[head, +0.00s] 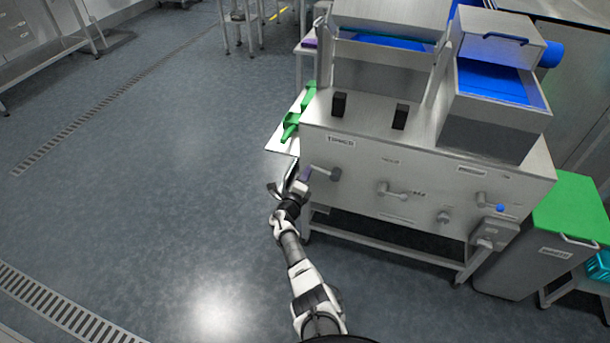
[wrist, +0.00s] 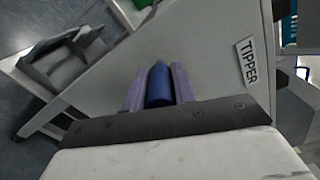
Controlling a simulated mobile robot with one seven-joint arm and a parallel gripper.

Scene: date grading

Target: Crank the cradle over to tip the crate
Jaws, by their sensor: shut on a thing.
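The grey machine (head: 420,165) carries a crank (head: 328,172) on its front, below a label reading TIPPER. The TIPPER label also shows in the wrist view (wrist: 247,62). My gripper (head: 303,178) is at the outer end of this crank, at the machine's left side. In the wrist view its purple fingers (wrist: 159,88) are closed on either side of a blue crank handle (wrist: 159,83). On the machine's top, a grey open box (head: 385,68) with blue inside stands between upright plates at the back. I cannot tell which part is the cradle and which the crate.
A second lever (head: 392,190) and several knobs sit along the front panel. A hopper (head: 490,120) with blue inside stands on the right. Green parts (head: 291,125) stick out at the left. A green-lidded bin (head: 568,215) stands at right. The floor at left is clear.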

